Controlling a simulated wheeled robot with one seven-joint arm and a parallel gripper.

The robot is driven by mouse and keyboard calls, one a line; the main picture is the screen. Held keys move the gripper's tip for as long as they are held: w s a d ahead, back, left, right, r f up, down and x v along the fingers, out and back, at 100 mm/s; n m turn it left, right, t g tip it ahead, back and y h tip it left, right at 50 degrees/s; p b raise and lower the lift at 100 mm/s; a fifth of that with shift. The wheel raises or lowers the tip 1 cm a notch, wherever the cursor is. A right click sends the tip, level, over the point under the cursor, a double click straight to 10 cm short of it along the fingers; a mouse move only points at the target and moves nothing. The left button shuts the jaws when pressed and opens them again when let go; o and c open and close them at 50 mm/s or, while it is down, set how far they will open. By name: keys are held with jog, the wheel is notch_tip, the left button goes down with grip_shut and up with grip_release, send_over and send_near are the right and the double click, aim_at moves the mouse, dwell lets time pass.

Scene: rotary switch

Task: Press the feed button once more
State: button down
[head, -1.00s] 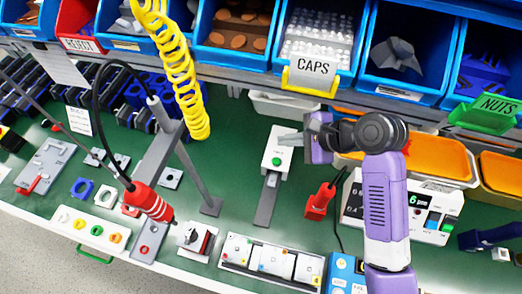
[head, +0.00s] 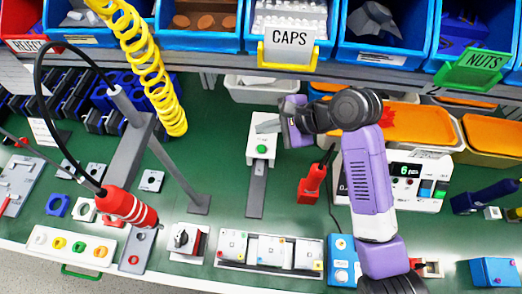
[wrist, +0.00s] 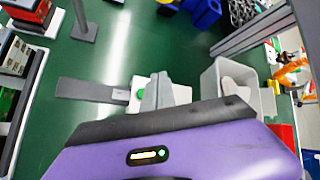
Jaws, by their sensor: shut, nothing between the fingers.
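The feed button is a green round button (head: 261,149) on the front of a white feeder box (head: 258,158) at the middle of the bench. A grey chute (head: 256,190) runs from the box toward the bench front. My gripper (head: 262,126) is shut and empty, with its fingers over the rear part of the box, behind the button in the head view. In the wrist view the shut fingers (wrist: 156,90) lie across the white box (wrist: 178,94), and the green button (wrist: 140,94) shows just beside them, partly covered. I cannot tell whether the fingers touch the box.
A red bottle-like tool (head: 312,184) stands right of the chute. A grey stand (head: 196,205) and a hanging red screwdriver (head: 130,208) are to the left. A white bin (head: 258,90) sits behind the feeder, below the CAPS bin (head: 286,48).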

jog(key=b, duration=0.5)
send_over(265, 149)
notch_tip(265, 149, down, 4)
jog(key=shift+a+f, duration=0.1)
jog(key=shift+f, duration=1.1)
jog(key=shift+f+p, duration=0.15)
jog(key=shift+p, duration=0.2)
dwell(0.5)
jog(key=shift+f, duration=0.25)
jog(key=shift+f, duration=0.45)
dwell(0.8)
jog(key=shift+p, duration=0.35)
jog(key=shift+r+p, duration=0.9)
jog(key=shift+p, duration=0.35)
jog(key=shift+r, duration=0.1)
